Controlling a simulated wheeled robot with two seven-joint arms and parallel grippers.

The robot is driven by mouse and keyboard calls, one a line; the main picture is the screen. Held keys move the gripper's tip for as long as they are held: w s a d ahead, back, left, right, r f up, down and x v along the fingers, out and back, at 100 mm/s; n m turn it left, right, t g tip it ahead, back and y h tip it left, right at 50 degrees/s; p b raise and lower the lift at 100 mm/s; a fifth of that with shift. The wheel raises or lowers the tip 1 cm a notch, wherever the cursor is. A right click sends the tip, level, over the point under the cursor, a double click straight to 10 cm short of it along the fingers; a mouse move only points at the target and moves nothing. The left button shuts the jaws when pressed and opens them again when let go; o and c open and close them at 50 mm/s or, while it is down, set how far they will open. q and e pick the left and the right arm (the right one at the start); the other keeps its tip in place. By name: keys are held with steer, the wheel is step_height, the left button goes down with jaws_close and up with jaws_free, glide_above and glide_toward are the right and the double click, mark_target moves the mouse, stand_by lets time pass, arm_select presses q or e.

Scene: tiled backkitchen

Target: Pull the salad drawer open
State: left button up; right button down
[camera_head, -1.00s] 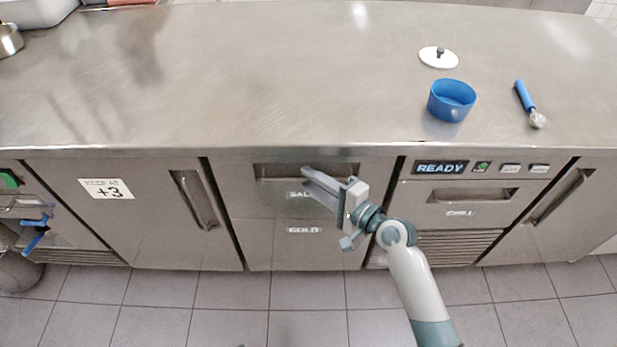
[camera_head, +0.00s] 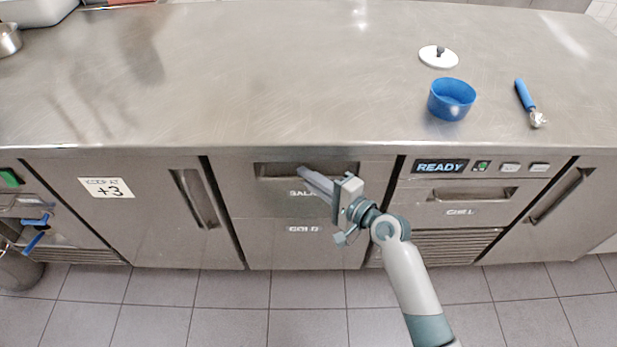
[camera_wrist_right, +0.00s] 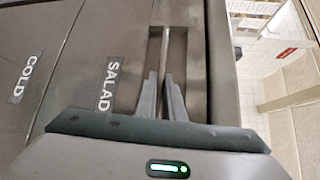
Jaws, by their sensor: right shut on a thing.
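The salad drawer (camera_head: 245,203) is the upper steel drawer in the middle of the counter front, with a recessed handle slot and a SALAD label, partly covered by my gripper in the head view. In the right wrist view the SALAD label (camera_wrist_right: 108,84) lies left of the handle bar (camera_wrist_right: 165,50). My right gripper (camera_head: 303,172) reaches the slot from the right. In the wrist view its two fingers (camera_wrist_right: 163,82) are shut on the handle bar, one on each side. The drawer front looks flush with the cabinet. My left gripper is not in view.
The COLD drawer (camera_head: 303,250) sits directly below. A door with a long handle (camera_head: 195,198) is at left, and a control panel reading READY (camera_head: 440,166) at right. A blue bowl (camera_head: 451,100), a white lid (camera_head: 438,57) and a scoop (camera_head: 526,97) stand on the counter. The tiled floor in front is clear.

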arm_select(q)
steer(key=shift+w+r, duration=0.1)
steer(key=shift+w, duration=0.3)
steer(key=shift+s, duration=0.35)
arm_select(e)
steer(key=shift+f, duration=0.1)
stand_by(0.3)
steer(key=shift+s, duration=0.15)
